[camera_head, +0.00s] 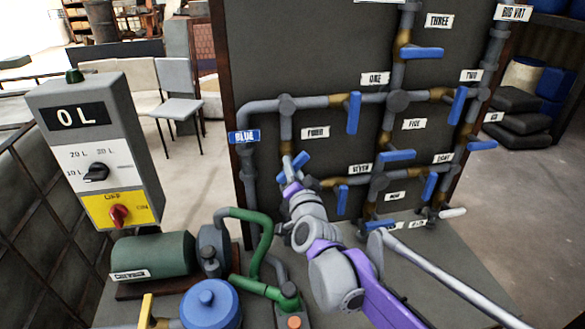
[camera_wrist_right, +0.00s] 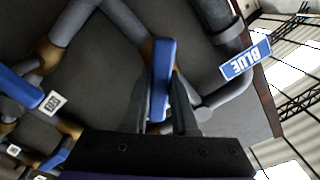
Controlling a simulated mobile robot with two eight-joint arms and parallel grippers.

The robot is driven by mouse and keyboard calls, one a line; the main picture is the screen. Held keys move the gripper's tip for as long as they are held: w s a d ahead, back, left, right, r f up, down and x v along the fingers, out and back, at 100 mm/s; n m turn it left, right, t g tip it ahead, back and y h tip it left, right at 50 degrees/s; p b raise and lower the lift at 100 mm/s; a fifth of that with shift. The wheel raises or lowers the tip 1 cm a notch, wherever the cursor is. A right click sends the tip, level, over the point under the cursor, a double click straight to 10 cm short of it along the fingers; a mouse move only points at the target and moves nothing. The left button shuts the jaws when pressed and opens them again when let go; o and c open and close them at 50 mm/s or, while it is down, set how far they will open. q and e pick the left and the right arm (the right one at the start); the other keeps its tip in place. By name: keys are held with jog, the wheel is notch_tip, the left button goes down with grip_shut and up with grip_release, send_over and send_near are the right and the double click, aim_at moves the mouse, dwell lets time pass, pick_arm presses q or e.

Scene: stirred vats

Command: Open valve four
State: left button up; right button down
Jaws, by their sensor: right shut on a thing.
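The panel (camera_head: 262,60) carries grey pipes with brass valves and blue handles. The label that appears to read FOUR (camera_head: 315,132) sits right of a vertical pipe below valve ONE's row. Beneath it is a blue handle (camera_head: 302,159), slanted in the head view. My right gripper (camera_head: 291,172) reaches up to this handle. In the right wrist view the blue handle (camera_wrist_right: 162,75) stands between the two fingers of my right gripper (camera_wrist_right: 167,118), which is shut on it. The fingers and wrist partly hide the valve. My left gripper is not in view.
A control box (camera_head: 97,150) reading 0 L stands at left, with a black knob and a red switch. A green motor (camera_head: 152,256), a green hose (camera_head: 262,240) and a blue lidded vessel (camera_head: 210,303) stand below. Other blue handles, such as valve ONE's (camera_head: 353,113), are close by.

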jog(key=n, duration=0.4)
jog(key=shift+n, duration=0.3)
jog(key=n, duration=0.4)
jog(key=shift+b, duration=0.3)
jog(key=c, duration=0.7)
grip_release()
jog(key=shift+s, duration=0.1)
jog(key=s+d, duration=0.2)
jog(key=s, duration=0.8)
jog(key=shift+s, duration=0.3)
